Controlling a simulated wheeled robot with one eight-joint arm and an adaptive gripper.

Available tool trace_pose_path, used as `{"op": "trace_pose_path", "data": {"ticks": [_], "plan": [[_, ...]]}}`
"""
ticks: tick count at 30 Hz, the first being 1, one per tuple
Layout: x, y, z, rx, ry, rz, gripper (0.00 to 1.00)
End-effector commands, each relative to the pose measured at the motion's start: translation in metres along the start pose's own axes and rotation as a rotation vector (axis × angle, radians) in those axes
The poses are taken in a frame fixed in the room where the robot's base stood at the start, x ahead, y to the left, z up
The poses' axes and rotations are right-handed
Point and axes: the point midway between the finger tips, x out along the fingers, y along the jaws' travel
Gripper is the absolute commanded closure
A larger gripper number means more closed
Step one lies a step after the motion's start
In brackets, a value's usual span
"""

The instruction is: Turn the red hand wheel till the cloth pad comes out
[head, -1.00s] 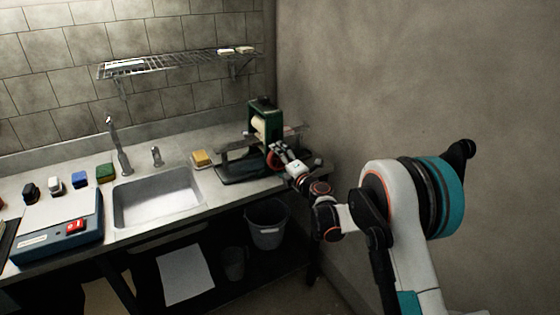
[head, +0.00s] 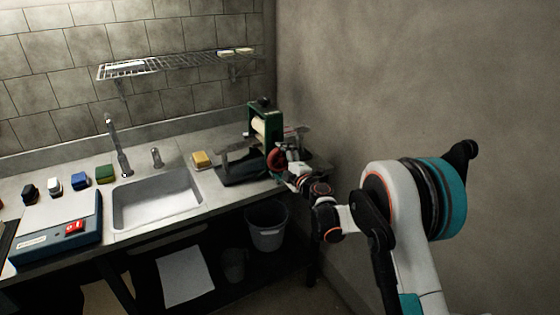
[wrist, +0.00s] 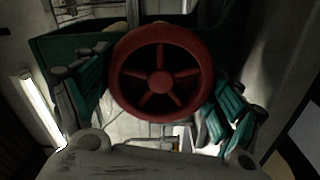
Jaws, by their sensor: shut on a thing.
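The red hand wheel (head: 274,159) is on the near side of a green roller press (head: 252,118) with a cream roller (head: 259,126). In the wrist view the wheel (wrist: 186,47) faces me, its spokes and hub clear. My gripper (wrist: 160,88) is shut on the wheel, one teal-and-grey finger at each side of the rim. In the head view my gripper (head: 287,172) is small and partly covers the wheel. A small pinkish patch (head: 293,131) shows right of the press; I cannot tell whether it is the cloth pad.
A yellow sponge (head: 201,159) lies left of the press, beside the sink (head: 158,200). A grey bucket (head: 267,226) stands under the counter. A plain wall (head: 400,80) rises close on the right. A blue device with a red switch (head: 60,240) is at the far left.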

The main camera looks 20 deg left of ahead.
Motion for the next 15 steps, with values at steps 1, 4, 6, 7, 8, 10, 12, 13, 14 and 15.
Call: {"op": "trace_pose_path", "data": {"ticks": [1,4,6,7,8,10,12,13,14,15], "plan": [[0.0,0.0004,0.0013,0.0,-0.002,0.001,0.38],[-0.0001,0.0004,0.0014,0.0,-0.002,0.001,0.38],[-0.0001,0.0003,0.0014,-0.001,-0.002,0.001,0.38],[-0.0001,0.0003,0.0014,-0.001,-0.002,0.001,0.1],[-0.0001,0.0003,0.0014,-0.001,-0.002,0.001,0.03],[-0.0001,0.0002,0.0012,-0.001,-0.002,0.0,0.0],[-0.0001,0.0001,0.001,-0.001,-0.002,0.0,0.0],[-0.0001,0.0001,0.0009,-0.001,-0.001,0.0,0.0],[-0.0001,0.0001,0.0008,-0.001,-0.001,0.0,0.0],[-0.0001,0.0001,0.0007,-0.001,-0.001,0.0,0.0]]}}
